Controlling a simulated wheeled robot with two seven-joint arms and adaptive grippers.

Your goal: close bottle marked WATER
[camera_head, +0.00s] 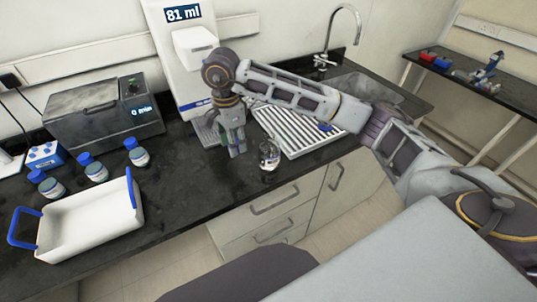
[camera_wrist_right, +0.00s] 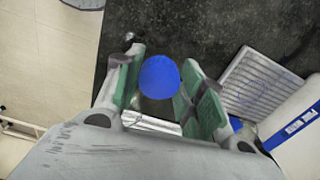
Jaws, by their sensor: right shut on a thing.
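My right gripper (camera_head: 235,148) points down in front of the dispenser, with its green-padded fingers low over the counter. In the right wrist view (camera_wrist_right: 165,90) the fingers close on a round blue cap (camera_wrist_right: 159,77). Whether anything is joined beneath the cap is hidden. A clear, shiny vessel (camera_head: 269,155) stands upright just right of the gripper near the counter's front edge; no cap shows on it. Several small bottles with blue caps (camera_head: 95,168) stand at the left. No label reading WATER is legible. My left gripper is not in view.
The dispenser (camera_head: 188,45) reads 81 ml. A white tray with blue handles (camera_head: 90,240) lies at the front left, before a grey device (camera_head: 105,115). A ribbed drainer (camera_head: 300,132) and sink are at the right. The counter between tray and gripper is clear.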

